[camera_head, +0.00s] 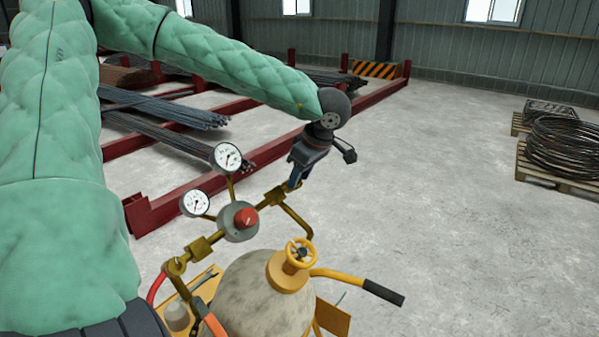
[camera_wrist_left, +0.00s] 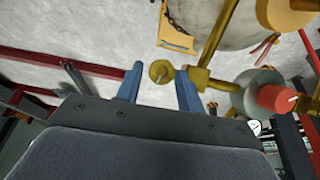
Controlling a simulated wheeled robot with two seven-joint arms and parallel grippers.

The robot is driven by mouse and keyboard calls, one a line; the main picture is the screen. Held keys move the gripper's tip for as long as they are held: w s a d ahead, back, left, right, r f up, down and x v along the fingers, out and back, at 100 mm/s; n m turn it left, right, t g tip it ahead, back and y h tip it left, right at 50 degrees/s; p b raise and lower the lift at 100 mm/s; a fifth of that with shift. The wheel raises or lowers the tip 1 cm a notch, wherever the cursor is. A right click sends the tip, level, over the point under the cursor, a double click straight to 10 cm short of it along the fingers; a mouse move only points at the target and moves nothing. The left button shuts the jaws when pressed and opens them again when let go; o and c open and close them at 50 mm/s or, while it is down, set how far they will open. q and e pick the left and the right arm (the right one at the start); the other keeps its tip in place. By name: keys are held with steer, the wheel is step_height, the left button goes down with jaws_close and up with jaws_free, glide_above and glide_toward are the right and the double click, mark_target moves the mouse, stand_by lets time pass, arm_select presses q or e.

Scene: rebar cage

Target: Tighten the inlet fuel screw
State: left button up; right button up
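My left gripper (camera_head: 294,182) reaches down from the green-sleeved arm to the far right end of the brass regulator fittings (camera_head: 276,195). In the left wrist view, its two blue fingers (camera_wrist_left: 160,90) are spread. A round brass screw head (camera_wrist_left: 160,72) shows between the fingertips, closer to the right finger; contact is not clear. This looks like the inlet fuel screw; in the head view the gripper hides it. The regulator has a red knob (camera_head: 246,217), which also shows in the left wrist view (camera_wrist_left: 277,98). My right gripper is out of view.
Two dial gauges (camera_head: 227,157) stand up from the regulator. Below are a grey tank (camera_head: 258,295) with a yellow valve wheel (camera_head: 300,254) and a black-gripped handle (camera_head: 383,292).

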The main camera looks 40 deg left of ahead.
arm_select(q)
steer(key=shift+s+a+f, duration=0.15)
steer(key=shift+a+f, duration=0.05)
steer(key=shift+f, duration=0.25)
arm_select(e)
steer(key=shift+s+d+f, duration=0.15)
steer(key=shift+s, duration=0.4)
arm_select(q)
steer(key=c, duration=0.7)
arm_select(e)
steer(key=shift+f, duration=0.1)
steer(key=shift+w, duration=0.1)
